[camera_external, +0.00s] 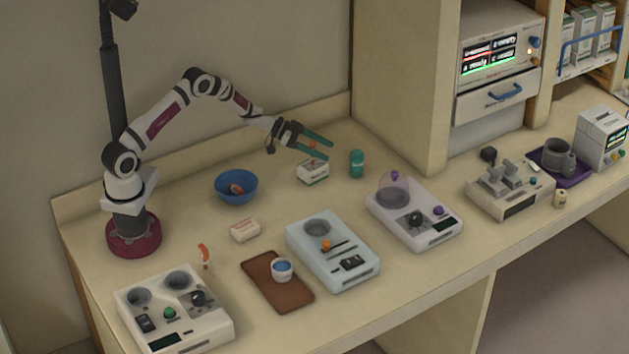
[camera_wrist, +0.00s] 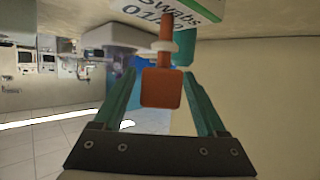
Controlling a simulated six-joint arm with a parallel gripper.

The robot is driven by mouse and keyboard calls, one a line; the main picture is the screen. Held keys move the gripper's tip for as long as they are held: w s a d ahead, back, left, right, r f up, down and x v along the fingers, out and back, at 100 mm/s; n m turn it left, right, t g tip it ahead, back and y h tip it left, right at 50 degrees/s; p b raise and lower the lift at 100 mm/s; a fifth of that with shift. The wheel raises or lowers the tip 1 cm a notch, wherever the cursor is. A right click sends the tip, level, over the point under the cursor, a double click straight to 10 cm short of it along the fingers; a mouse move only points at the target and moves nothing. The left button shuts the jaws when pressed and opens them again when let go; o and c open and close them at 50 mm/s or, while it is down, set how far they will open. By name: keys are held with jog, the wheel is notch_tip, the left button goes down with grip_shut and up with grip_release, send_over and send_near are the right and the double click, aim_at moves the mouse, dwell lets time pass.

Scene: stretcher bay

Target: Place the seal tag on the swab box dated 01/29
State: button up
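My gripper (camera_external: 318,147) has teal fingers set apart over a small white and green box (camera_external: 312,173). An orange tag (camera_external: 313,143) shows between the fingers. In the wrist view the tag's square orange head (camera_wrist: 161,88) lies between the fingertips with a gap beside it, and its stem has a pale collar. The box (camera_wrist: 200,8) fills the top edge there, marked "Swabs" and a date starting "01/2", the rest covered or cut off. I cannot tell whether the stem touches it. Another white box (camera_external: 245,230) lies nearer the front; its label is too small to read.
A blue bowl (camera_external: 236,187) holding an orange item stands to the left. A teal cylinder (camera_external: 357,163) stands close right of the gripper. Another orange piece (camera_external: 204,255) stands near the front left. A brown tray (camera_external: 277,293) with a cup and several devices fill the front.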

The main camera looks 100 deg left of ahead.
jog(key=shift+r, duration=0.2)
jog(key=v, duration=0.7)
jog(key=shift+s+r, duration=0.1)
jog(key=shift+s, duration=0.15)
jog(key=d+r+m+g+h, duration=0.25)
jog(key=d+r+h, duration=0.2)
jog(key=d, duration=0.95)
jog(key=d+r+m+g+h, duration=0.25)
jog(key=d+r+g, duration=0.2)
jog(key=d, duration=1.05)
jog(key=s+d+r+m+g+y, duration=0.1)
jog(key=s+d+g+y, duration=0.15)
jog(key=s+d, duration=0.5)
jog(key=s+d+r+g+y, duration=0.1)
jog(key=s+d+g, duration=0.3)
jog(key=s, duration=0.6)
jog(key=s+a+y, duration=0.4)
jog(key=s+y, duration=0.1)
jog(key=s, duration=0.4)
jog(key=shift+s+a+f, duration=0.3)
jog(key=shift+f, duration=0.1)
